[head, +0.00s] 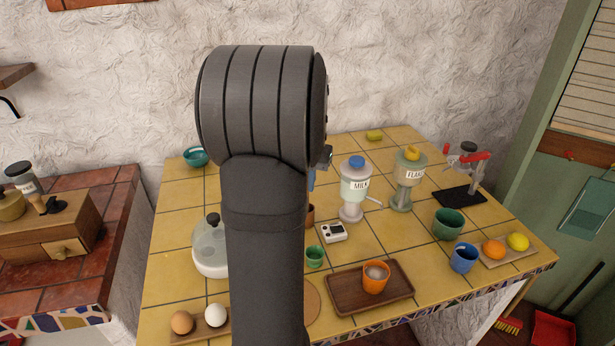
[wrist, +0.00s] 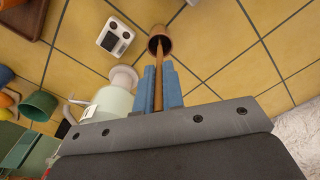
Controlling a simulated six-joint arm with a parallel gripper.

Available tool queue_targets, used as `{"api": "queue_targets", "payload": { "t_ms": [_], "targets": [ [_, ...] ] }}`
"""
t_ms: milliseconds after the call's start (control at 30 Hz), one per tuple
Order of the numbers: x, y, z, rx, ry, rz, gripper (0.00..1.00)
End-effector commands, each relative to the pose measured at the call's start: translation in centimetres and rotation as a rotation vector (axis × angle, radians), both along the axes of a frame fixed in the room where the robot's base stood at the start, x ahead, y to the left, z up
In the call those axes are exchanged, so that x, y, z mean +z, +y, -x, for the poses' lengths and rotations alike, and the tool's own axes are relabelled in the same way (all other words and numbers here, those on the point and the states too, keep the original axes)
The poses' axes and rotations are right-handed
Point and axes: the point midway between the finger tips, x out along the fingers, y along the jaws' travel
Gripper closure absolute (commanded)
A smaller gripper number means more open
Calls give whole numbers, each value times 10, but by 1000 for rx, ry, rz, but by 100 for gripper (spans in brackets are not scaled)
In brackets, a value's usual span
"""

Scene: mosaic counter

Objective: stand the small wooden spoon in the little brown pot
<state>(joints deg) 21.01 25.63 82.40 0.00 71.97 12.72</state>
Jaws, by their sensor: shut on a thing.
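The little brown pot (wrist: 164,30) stands on the yellow tiles, straight beyond my fingertips in the wrist view. In the head view only a sliver of the pot (head: 310,215) shows beside my arm. My gripper (wrist: 159,72) has blue fingers shut on the small wooden spoon (wrist: 158,90). The spoon points away from me, and its far end overlaps the pot's dark mouth. I cannot tell how deep it reaches or whether it touches the pot. In the head view my arm hides the spoon and most of my gripper; a bit of blue finger (head: 311,180) shows.
A white timer (head: 334,232) is close to the pot. The milk dispenser (head: 355,190) stands right of my gripper, with the flake dispenser (head: 408,178) beyond. A green cup (head: 315,257) and a wooden tray (head: 340,300) with an orange cup (head: 375,277) are nearer the front.

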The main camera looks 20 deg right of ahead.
Motion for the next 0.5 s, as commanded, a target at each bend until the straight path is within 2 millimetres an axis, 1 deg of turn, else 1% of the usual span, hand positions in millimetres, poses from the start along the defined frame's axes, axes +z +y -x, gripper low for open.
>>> {"api": "queue_targets", "payload": {
  "t_ms": [300,333,433,500],
  "targets": [
    [-1,0,0,0,0,0,100],
    [-1,0,0,0,0,0,86],
    [-1,0,0,0,0,0,66],
    [-1,0,0,0,0,0,66]
  ]
}}
